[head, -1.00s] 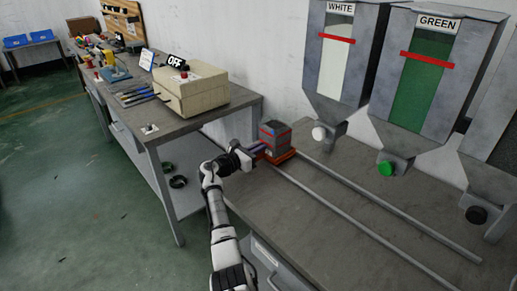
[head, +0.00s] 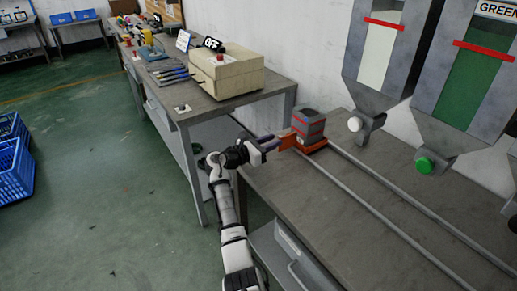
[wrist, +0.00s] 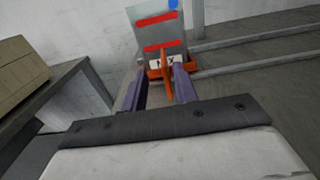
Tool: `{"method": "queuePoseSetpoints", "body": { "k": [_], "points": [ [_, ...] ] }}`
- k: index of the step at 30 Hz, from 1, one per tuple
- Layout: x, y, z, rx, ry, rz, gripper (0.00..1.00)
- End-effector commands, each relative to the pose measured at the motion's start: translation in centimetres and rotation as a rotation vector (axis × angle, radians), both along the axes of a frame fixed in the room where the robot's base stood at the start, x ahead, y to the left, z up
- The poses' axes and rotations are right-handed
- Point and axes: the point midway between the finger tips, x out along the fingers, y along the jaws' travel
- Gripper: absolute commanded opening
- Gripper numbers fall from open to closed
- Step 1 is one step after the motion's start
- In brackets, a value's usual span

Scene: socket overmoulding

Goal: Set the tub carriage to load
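The tub carriage (head: 315,146) is orange and sits at the left end of the two rails on the bench. It carries a grey tub (head: 309,126) with red bands, which also shows in the wrist view (wrist: 155,30). An orange upright handle (head: 287,141) stands out from the carriage toward my gripper (head: 271,144). In the wrist view, the purple fingers of my gripper (wrist: 160,88) are apart, with the handle (wrist: 167,75) ahead between their tips. I see a gap at the left finger; whether the right finger touches the handle is unclear.
White (head: 377,60) and green (head: 467,85) hoppers with knobs hang over the rails (head: 400,205) to the right. Blue crates (head: 12,168) are on the floor. The rails right of the carriage look clear.

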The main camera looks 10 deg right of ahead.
Motion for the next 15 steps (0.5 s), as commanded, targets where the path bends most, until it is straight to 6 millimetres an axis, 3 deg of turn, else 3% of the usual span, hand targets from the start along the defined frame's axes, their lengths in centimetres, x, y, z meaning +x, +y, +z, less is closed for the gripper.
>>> {"method": "queuePoseSetpoints", "body": {
  "k": [6, 15],
  "points": [
    [-1.5, 3.9, -0.1, 0.001, -0.002, 0.003, 0.29],
    [-2.2, 5.4, 0.1, 0.000, -0.001, 0.000, 0.29]
  ]
}}
